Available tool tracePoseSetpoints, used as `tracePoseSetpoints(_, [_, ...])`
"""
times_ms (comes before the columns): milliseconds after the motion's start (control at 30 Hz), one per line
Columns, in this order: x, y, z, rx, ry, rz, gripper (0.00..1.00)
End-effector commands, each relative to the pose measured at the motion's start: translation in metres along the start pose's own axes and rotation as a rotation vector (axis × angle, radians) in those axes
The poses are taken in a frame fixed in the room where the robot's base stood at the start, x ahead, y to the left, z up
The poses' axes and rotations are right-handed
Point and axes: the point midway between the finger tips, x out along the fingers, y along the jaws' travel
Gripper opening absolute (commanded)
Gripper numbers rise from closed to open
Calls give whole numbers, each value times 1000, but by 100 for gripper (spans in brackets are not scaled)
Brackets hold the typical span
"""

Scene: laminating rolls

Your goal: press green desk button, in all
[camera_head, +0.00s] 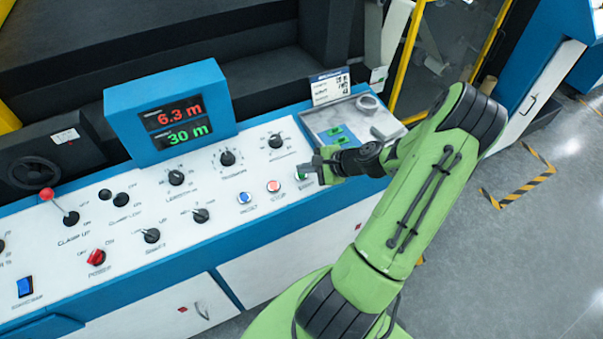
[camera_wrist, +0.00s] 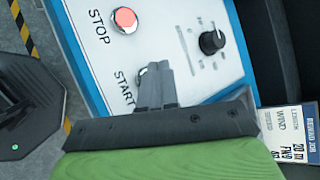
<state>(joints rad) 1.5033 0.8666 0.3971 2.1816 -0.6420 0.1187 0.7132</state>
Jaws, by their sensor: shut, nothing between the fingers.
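The green desk button (camera_head: 299,176) is on the white sloping panel, right of the red button, and mostly hidden by my fingers in the head view. In the wrist view, a bit of the START button (camera_wrist: 139,73) shows beside the fingertips; its face is hidden. My gripper (camera_head: 309,168) is shut and empty, with its fingertips right at the button. The closed fingers also show in the wrist view (camera_wrist: 153,69), overlapping the START button. I cannot tell whether they touch it or whether it is pressed in.
The red STOP button (camera_head: 273,186) and blue button (camera_head: 244,198) sit to the left. A black knob (camera_head: 276,141) lies behind. A grey tray (camera_head: 377,108) with small green pieces is at the right. The blue display (camera_head: 170,83) reads 6.3 m and 30 m.

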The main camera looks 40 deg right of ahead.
Motion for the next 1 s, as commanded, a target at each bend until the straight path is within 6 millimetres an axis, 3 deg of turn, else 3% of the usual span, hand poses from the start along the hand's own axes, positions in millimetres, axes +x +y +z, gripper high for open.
tracePoseSetpoints(1000, [10, 7, -7, 0, 0, 0, 0])
